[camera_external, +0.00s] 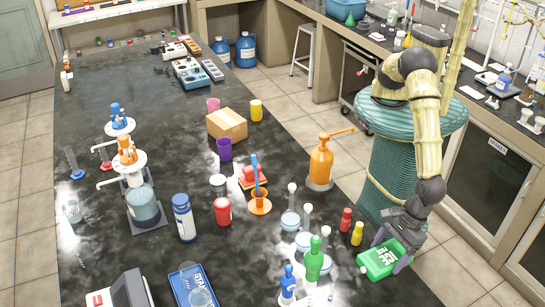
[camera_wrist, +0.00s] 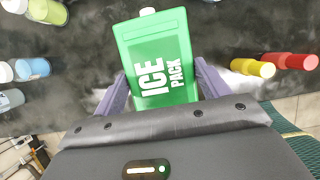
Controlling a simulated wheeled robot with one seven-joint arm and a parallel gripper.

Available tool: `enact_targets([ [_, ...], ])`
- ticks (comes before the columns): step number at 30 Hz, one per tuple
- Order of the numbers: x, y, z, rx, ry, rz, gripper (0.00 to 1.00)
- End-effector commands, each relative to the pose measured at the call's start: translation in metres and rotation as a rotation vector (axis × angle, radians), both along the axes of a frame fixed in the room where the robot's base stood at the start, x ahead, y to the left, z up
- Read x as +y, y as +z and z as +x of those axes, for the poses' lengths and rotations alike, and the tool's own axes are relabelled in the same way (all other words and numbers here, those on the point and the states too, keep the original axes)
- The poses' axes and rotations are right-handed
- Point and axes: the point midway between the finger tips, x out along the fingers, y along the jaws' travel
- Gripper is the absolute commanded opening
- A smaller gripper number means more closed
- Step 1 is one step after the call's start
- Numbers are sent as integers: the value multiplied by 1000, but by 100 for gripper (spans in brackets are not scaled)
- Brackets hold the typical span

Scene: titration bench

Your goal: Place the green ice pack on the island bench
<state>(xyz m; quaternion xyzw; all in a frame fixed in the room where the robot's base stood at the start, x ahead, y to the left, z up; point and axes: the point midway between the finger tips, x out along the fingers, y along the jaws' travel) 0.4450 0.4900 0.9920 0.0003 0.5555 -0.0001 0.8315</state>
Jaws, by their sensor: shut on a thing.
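The green ice pack (camera_external: 382,259) with white lettering is at the front right edge of the dark island bench (camera_external: 330,205). It also fills the middle of the wrist view (camera_wrist: 157,60), between two purple fingers. My gripper (camera_external: 388,252) is shut on the ice pack, one finger on each side of it. I cannot tell whether the pack's underside touches the bench top or is held just above it.
A yellow bottle (camera_external: 357,234) and a red bottle (camera_external: 346,220) stand close to the pack. Several flasks (camera_external: 303,240) and a green bottle (camera_external: 314,259) stand left of it. An orange pump bottle (camera_external: 321,162) is farther back. Bare bench lies in front of the pack.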

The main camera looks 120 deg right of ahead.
Motion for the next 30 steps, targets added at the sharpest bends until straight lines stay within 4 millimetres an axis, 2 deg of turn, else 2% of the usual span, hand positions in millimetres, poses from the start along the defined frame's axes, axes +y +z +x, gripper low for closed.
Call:
enact_targets([
  [8, 0, -45, -1, 1, 1, -2, 42],
  [20, 0, -54, 0, 0, 1, -1, 42],
  [30, 0, -88, 0, 0, 1, 0, 42],
])
